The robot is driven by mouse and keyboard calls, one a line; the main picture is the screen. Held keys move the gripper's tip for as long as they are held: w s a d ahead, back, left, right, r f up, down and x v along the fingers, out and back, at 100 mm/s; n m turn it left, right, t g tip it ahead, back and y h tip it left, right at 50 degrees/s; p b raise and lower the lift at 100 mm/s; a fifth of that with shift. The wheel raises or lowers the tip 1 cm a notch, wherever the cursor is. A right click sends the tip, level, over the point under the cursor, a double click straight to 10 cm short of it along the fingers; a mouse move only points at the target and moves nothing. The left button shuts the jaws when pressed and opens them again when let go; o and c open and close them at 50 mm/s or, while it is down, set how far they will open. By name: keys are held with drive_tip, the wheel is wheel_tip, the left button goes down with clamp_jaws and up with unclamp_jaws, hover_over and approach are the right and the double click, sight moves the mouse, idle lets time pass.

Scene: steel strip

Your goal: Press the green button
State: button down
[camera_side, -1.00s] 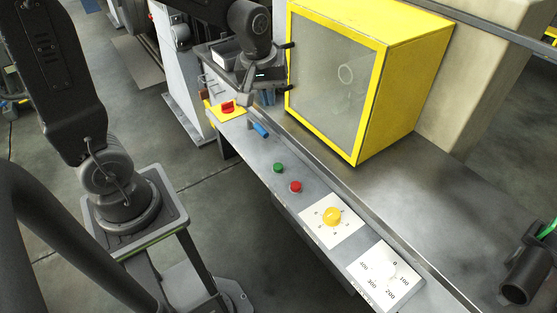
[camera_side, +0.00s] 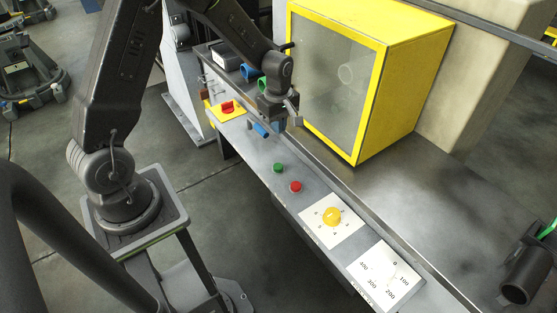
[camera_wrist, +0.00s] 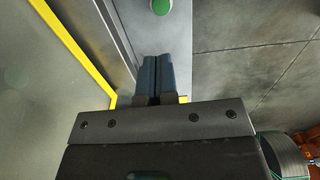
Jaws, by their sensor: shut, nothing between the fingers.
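The green button (camera_side: 278,168) is a small round knob on the grey steel strip (camera_side: 262,157). In the wrist view the green button (camera_wrist: 160,6) shows at the top edge, partly cut off, just ahead of the fingertips. My gripper (camera_side: 279,125) is above the strip, up the strip from the button and apart from it. In the wrist view my gripper (camera_wrist: 157,58) has its two blue fingers together, with nothing between them.
A red button (camera_side: 295,187) sits close beside the green one. Further along are a yellow knob (camera_side: 332,216) and a white dial plate (camera_side: 384,277). A yellow-framed cabinet (camera_side: 412,70) stands behind.

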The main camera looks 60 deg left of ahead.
sight(279, 166)
drive_tip(key=shift+f, duration=0.15)
wheel_tip(279, 166, down, 14)
drive_tip(key=shift+r, duration=0.1)
idle(0.3)
